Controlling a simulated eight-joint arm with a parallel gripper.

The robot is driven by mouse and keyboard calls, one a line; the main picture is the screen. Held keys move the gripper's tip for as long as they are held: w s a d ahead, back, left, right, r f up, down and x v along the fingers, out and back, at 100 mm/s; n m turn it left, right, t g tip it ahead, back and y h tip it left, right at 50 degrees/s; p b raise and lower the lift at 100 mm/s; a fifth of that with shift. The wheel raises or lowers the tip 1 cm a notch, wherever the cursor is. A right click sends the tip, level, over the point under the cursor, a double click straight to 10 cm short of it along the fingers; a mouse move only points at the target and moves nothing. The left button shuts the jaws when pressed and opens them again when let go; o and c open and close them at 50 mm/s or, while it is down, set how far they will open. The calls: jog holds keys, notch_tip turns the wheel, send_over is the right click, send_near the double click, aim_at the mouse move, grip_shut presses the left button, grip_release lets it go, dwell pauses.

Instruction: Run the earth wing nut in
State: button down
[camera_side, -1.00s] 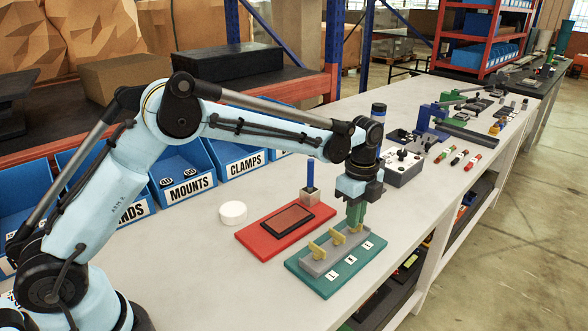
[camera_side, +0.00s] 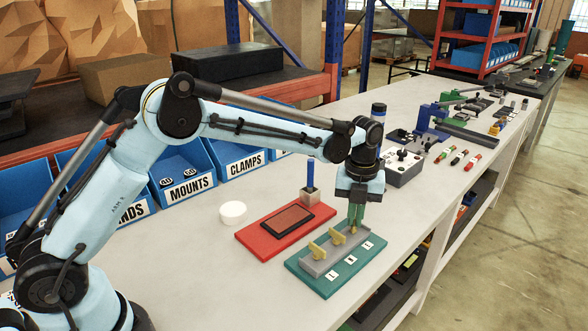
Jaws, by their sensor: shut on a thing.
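A grey terminal block (camera_side: 322,266) sits on a teal base plate (camera_side: 318,285) with small white label tiles along its front. Two yellow wing nuts, the left one (camera_side: 316,248) and the middle one (camera_side: 336,237), stand apart along the block. My gripper (camera_side: 354,227), with green fingers, points down at the block's right end. It is shut on a third wing nut (camera_side: 353,231), mostly hidden between the fingers. The tile in front of that end (camera_side: 368,245) is too small to read, so I cannot tell its mark.
A red tray (camera_side: 252,239) with a brown pad lies left of the teal plate. A grey box (camera_side: 404,168) with knobs stands behind my gripper. Bench front is clear.

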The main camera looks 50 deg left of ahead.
jog(key=shift+r+m, duration=0.1)
jog(key=shift+m, duration=1.4)
jog(key=c, duration=1.3)
grip_release()
notch_tip(320, 180, up, 12)
jog(key=shift+r, duration=0.1)
